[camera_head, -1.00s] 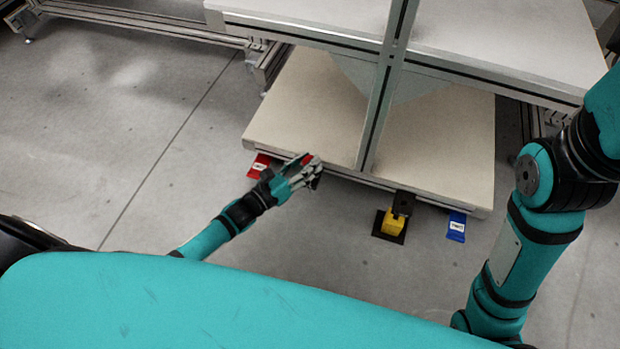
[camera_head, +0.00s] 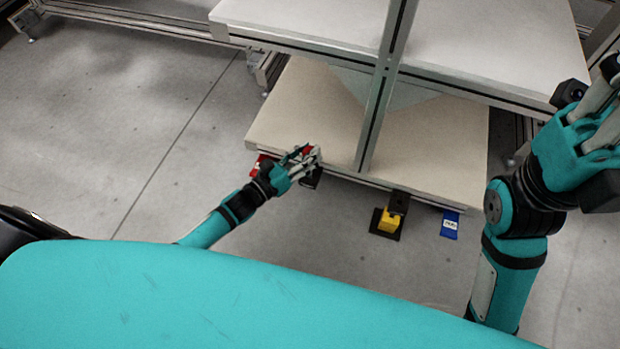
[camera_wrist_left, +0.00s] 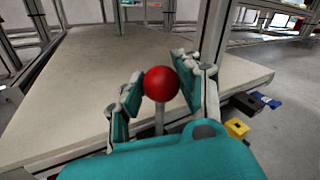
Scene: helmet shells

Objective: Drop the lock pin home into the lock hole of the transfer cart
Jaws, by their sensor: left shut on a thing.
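The lock pin has a red ball knob (camera_wrist_left: 161,83) on a grey shaft (camera_wrist_left: 159,118). In the left wrist view it stands between the fingers of my left gripper (camera_wrist_left: 158,88), which is shut on it. In the head view my left gripper (camera_head: 305,160) is at the front edge of the transfer cart's lower deck (camera_head: 300,105), left of the upright post. A dark bracket (camera_head: 312,180) shows just under the fingers. The pin's lower end and the lock hole are hidden. My right gripper (camera_head: 597,125) is at the right edge, away from the cart; its jaw state is unclear.
A black bracket (camera_head: 398,202) juts from the cart's front edge above a yellow block (camera_head: 389,221) on a dark floor plate. A blue label (camera_head: 450,225) is to its right, a red label (camera_head: 257,166) to the left. The post (camera_head: 385,85) rises mid-cart. The left floor is clear.

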